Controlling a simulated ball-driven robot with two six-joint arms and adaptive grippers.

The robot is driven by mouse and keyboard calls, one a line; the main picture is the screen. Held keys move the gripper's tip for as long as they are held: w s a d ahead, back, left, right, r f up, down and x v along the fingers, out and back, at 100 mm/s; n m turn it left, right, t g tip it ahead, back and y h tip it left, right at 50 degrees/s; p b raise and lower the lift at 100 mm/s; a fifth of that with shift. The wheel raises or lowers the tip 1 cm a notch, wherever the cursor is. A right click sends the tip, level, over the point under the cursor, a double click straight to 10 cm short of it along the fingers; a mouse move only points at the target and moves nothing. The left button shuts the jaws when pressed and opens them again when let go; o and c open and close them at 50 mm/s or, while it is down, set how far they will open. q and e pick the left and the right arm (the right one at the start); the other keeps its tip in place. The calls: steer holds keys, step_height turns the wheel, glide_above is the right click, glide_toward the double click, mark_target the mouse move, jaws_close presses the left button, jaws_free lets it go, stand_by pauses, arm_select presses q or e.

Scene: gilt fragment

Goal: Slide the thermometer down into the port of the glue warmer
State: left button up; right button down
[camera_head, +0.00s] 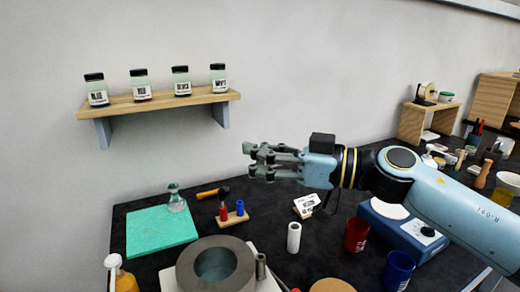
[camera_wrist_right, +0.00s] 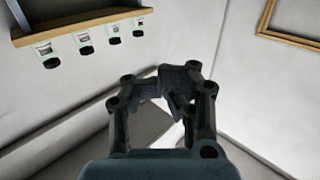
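The glue warmer (camera_head: 184,262) is a round grey pot with a wide open well, at the bottom of the head view. A small upright grey tube (camera_head: 261,266), which looks like its port, stands at its right side, apart from my grippers. My right gripper (camera_head: 247,160) is in the air above and behind the table, fingers pointing left. In the wrist view its finger pads (camera_wrist_right: 160,82) come together with no clear gap, and I see nothing held. I cannot make out the thermometer in either view. My left gripper is not in view.
A green mat (camera_head: 160,232) with a glass bottle (camera_head: 176,199) lies at the left. A white cylinder (camera_head: 293,238), a red cup (camera_head: 355,235) and a blue cup (camera_head: 398,270) stand right of the warmer. A wall shelf (camera_head: 160,103) holds several jars.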

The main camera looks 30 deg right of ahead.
steer(key=w+a+r+g+h+p, duration=0.2)
steer(key=w+a+r+g, duration=0.15)
steer(key=w+a, duration=0.3)
steer(key=w+a+r+g+h+p, duration=0.25)
steer(key=w+a+g, duration=0.2)
steer(key=w, duration=0.25)
step_height(320, 180, down, 6)
steer(key=b, duration=0.1)
steer(key=shift+w+a+t+y, duration=0.2)
steer(key=shift+a+t+y, duration=0.15)
steer(key=shift+a+t, duration=0.1)
stand_by(0.6)
steer(key=shift+f, duration=0.1)
steer(key=c, duration=2)
jaws_free()
steer(key=o, duration=1)
steer(key=shift+c, duration=0.2)
